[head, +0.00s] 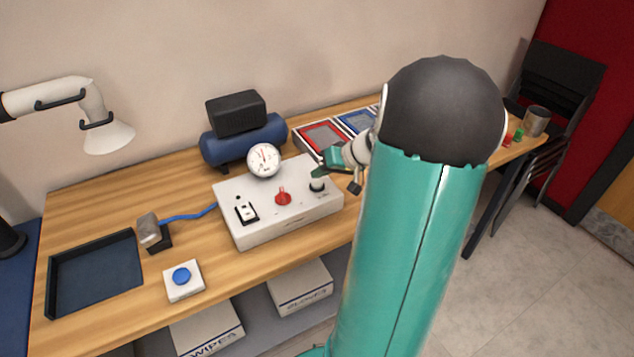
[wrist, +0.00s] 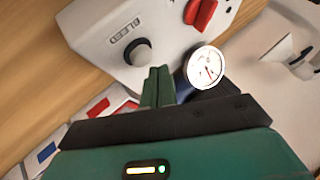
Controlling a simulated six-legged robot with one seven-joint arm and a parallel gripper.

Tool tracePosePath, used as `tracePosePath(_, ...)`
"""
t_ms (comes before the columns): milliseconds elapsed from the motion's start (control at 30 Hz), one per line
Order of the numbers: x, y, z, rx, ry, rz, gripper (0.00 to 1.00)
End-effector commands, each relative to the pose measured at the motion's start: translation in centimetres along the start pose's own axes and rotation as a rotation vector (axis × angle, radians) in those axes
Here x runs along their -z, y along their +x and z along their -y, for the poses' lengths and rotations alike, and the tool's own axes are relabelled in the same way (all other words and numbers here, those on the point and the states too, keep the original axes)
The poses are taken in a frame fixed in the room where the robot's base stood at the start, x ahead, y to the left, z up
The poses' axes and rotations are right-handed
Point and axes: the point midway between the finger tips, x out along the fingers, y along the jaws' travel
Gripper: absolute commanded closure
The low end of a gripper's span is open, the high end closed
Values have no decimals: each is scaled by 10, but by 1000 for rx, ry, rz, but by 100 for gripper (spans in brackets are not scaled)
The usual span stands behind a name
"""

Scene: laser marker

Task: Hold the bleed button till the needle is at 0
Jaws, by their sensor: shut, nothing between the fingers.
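The white control box (head: 285,224) stands on the bench. Its dark round bleed button (head: 317,185) is at the right of the top face; the wrist view shows the button (wrist: 138,53) beside a label reading BLEED. My gripper (head: 321,171) is shut and empty, its tips just over the button. In the wrist view the green fingers (wrist: 158,72) come close to the button's edge; I cannot tell if they touch it. The round white gauge (head: 263,160) stands at the box's back and also shows in the wrist view (wrist: 206,66). Its needle is too small to read exactly.
A red knob (head: 283,197) and a rocker switch (head: 246,211) sit on the same box. A blue compressor tank (head: 243,143) stands behind. A blue-button pad (head: 184,281) and a dark tray (head: 93,274) lie to the left. Red and blue trays (head: 322,136) lie beyond my gripper.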

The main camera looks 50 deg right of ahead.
Motion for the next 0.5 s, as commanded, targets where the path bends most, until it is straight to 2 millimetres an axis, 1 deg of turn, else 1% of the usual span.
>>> tracePosePath(300,-4,6,-4,1,1,1,100)
tracePosePath(500,-4,6,-4,0,0,0,100)
